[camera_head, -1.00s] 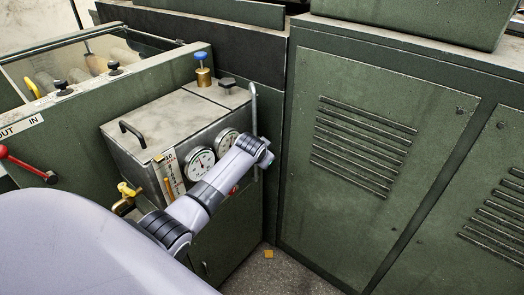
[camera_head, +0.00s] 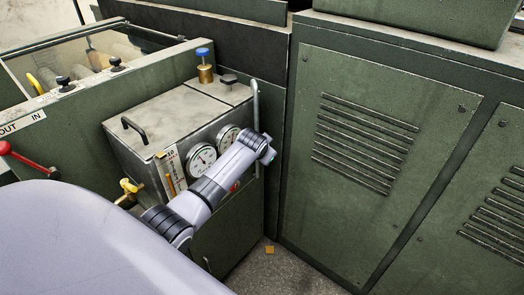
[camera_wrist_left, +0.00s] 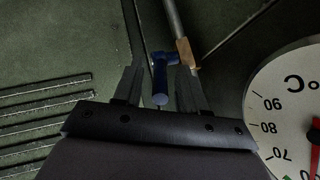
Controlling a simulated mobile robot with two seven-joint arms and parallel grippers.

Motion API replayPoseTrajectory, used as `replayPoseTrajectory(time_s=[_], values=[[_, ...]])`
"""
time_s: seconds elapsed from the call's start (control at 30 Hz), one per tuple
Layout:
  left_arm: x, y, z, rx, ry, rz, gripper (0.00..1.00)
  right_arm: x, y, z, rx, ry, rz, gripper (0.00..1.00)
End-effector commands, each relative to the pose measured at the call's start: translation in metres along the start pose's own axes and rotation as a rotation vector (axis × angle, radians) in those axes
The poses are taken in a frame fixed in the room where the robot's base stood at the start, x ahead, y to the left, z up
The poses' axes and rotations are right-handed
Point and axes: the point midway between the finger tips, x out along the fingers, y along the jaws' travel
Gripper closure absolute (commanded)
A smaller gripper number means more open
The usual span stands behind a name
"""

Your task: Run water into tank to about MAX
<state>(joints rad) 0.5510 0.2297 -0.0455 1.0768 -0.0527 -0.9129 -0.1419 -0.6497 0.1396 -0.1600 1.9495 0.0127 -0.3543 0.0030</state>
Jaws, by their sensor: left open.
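The tank is a grey metal box (camera_head: 150,120) with a black lid handle, two round dials and a narrow sight gauge (camera_head: 173,172) on its front. The liquid level is too small to read. A silver pipe (camera_head: 256,110) runs down its right side and also shows in the left wrist view (camera_wrist_left: 173,20). There, a blue-handled valve (camera_wrist_left: 160,80) with a brass fitting sits on the pipe. My left gripper (camera_wrist_left: 160,72) is open, with a finger on each side of the blue handle; contact cannot be told. In the head view my left arm hides the valve. My right gripper is not in view.
A brass fitting with a blue cap (camera_head: 204,68) stands on the tank lid. A yellow valve (camera_head: 130,188) is at the tank's left, and a red lever (camera_head: 25,160) is further left. Green louvred cabinets (camera_head: 365,150) close off the right. Some floor (camera_head: 285,270) shows below.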

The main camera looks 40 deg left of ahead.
Motion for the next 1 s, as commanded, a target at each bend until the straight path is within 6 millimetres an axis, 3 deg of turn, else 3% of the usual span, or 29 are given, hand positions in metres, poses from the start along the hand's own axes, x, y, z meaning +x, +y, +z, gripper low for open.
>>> replayPoseTrajectory(time_s=[0.6,1.0], values=[[-0.061,-0.001,0.000,-0.001,0.000,0.000,0.59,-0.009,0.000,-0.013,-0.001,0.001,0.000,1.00],[-0.069,0.000,0.001,-0.001,-0.001,0.000,0.59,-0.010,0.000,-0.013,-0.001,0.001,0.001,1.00]])
